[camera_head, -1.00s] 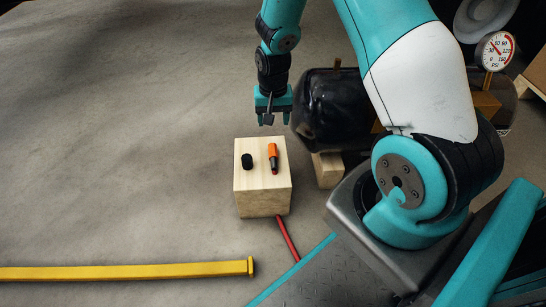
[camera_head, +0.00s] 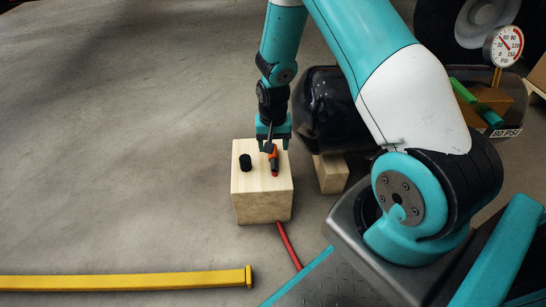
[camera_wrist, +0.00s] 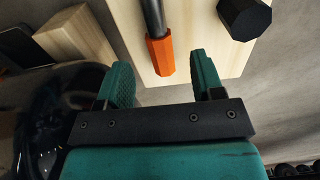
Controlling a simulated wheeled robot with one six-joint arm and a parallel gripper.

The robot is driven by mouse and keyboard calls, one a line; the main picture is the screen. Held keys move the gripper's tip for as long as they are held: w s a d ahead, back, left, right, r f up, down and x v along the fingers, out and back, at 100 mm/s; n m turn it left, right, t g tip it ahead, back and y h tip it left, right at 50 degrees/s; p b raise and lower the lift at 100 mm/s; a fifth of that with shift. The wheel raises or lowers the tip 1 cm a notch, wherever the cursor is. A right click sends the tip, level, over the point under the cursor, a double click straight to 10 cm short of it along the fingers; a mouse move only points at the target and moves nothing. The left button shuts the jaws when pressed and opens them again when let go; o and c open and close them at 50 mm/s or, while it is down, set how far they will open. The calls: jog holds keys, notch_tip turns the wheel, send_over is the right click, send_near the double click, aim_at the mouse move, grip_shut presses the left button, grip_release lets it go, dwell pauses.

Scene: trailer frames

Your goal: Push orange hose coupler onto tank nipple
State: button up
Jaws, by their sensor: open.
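The orange hose coupler (camera_head: 275,154) lies on top of a pale wooden block (camera_head: 262,206), its dark hose end pointing toward the camera. In the wrist view the orange coupler (camera_wrist: 161,57) reaches between my open fingertips, with the dark hose running up from it. My gripper (camera_head: 272,146) is low over the block's far edge and partly hides the coupler. In the wrist view my gripper (camera_wrist: 164,75) shows a gap on both sides of the coupler. The black tank (camera_head: 333,108) lies to the right behind my arm. I cannot make out its nipple clearly.
A black cap (camera_head: 245,162) stands on the block, left of the coupler. A red hose (camera_head: 288,245) runs from the block toward my base. A yellow bar (camera_head: 130,281) lies on the floor. A pressure gauge (camera_head: 504,46) stands at right. Floor at left is clear.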

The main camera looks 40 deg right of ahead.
aim_at(273, 155)
notch_tip(273, 155, down, 5)
jog(key=b, duration=0.4)
jog(key=shift+f, duration=0.2)
jog(key=shift+r, duration=0.1)
jog(key=c, duration=1)
jog(key=shift+o, duration=0.2)
jog(key=shift+r, duration=0.1)
notch_tip(273, 155, up, 20)
jog(key=p, duration=1.1)
